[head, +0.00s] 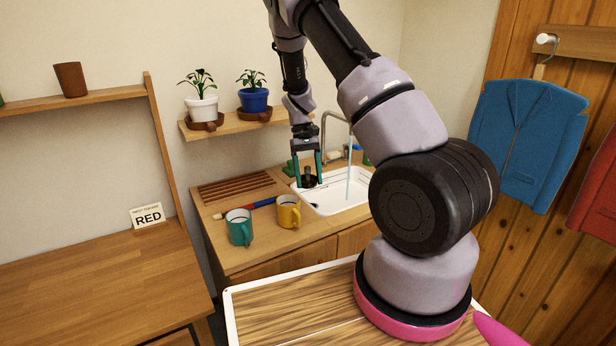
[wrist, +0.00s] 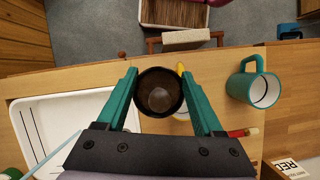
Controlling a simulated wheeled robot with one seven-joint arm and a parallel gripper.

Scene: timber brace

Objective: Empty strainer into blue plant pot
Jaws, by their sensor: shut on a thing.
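My gripper (head: 306,158) points down over the left side of the sink. Its teal fingers are shut on a dark round strainer (head: 308,181). In the wrist view the strainer (wrist: 143,105) sits between the fingertips (wrist: 160,90), with its round opening facing the camera and a brown lump inside. The blue plant pot (head: 254,102) holds a leafy green plant and stands in a brown saucer on the wall shelf, up and left of my gripper.
A white pot (head: 202,109) stands left of the blue one on the shelf (head: 230,128). Water runs from the tap into the white sink (head: 335,201). A teal mug (head: 238,230), a yellow mug (head: 287,214) and a red-and-blue stick (head: 262,203) occupy the counter.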

